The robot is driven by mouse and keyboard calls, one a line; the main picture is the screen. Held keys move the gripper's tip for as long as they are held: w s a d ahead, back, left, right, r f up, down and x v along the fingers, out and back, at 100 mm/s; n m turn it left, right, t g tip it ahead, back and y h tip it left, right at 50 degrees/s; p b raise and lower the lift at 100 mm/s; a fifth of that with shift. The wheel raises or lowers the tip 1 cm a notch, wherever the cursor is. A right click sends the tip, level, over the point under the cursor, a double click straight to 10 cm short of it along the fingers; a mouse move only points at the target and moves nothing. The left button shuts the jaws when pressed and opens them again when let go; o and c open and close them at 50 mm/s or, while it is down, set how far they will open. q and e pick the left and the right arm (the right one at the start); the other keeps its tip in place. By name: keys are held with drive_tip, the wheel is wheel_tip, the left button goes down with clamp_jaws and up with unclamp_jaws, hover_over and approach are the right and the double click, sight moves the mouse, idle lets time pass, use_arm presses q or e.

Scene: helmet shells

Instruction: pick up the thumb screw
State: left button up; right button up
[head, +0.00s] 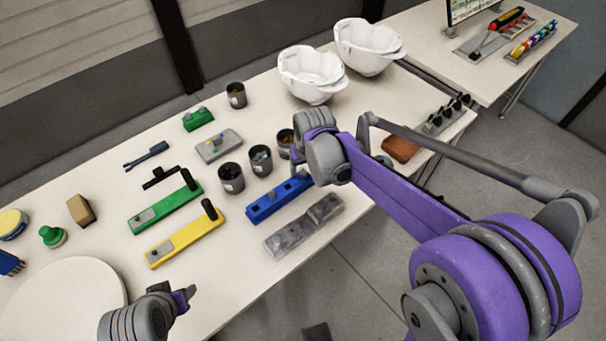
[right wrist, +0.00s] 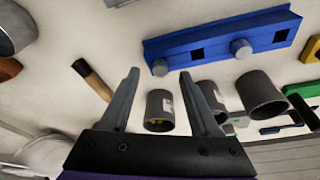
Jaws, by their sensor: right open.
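I cannot pick out a thumb screw for certain. Dark cups hold small parts, too small to name: a middle cup (head: 261,161), a left cup (head: 231,178), and one (head: 285,143) partly hidden by my right arm. Cups also show in the right wrist view, one (right wrist: 159,112) with yellowish contents.
A blue fixture (head: 279,197) with grey round pegs (right wrist: 241,49) lies close by. A grey block (head: 303,228), green fixture (head: 166,209) and yellow fixture (head: 184,238) are near. White helmet shells (head: 310,72) stand at the back. A round board (head: 62,305) is at left.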

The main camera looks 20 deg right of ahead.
sight(303, 177)
drive_tip(key=x, duration=0.2)
drive_tip(key=shift+w+f, duration=0.15)
drive_tip(key=shift+f, duration=0.1)
clamp_jaws()
